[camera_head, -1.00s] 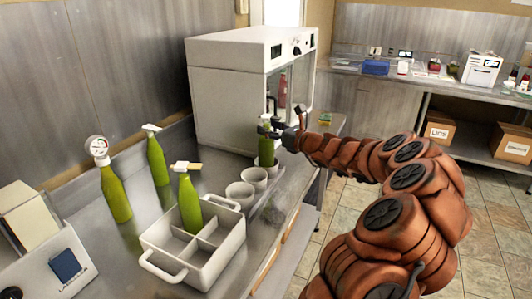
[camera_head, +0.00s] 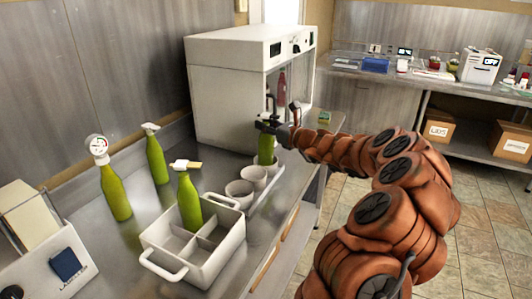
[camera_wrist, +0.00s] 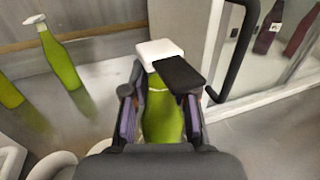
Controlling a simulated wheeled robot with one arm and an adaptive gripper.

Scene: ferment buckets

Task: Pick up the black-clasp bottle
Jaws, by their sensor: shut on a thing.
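The black-clasp bottle (camera_head: 266,149) is green, with a white cap and a black clasp on top. My gripper (camera_head: 268,127) is shut around its upper body, in front of the white cabinet. In the wrist view the bottle (camera_wrist: 162,118) stands between the two fingers (camera_wrist: 162,112), with the black clasp (camera_wrist: 180,74) pointing right. Its base is at the far cup of a row; I cannot tell whether it rests there or is clear of it.
A white cabinet (camera_head: 225,95) with a black handle is close behind. White cups (camera_head: 239,191) and a divided crate (camera_head: 215,250) holding a green bottle (camera_head: 189,203) are nearer. A gauge-topped bottle (camera_head: 116,195) and a spray bottle (camera_head: 156,160) stand left.

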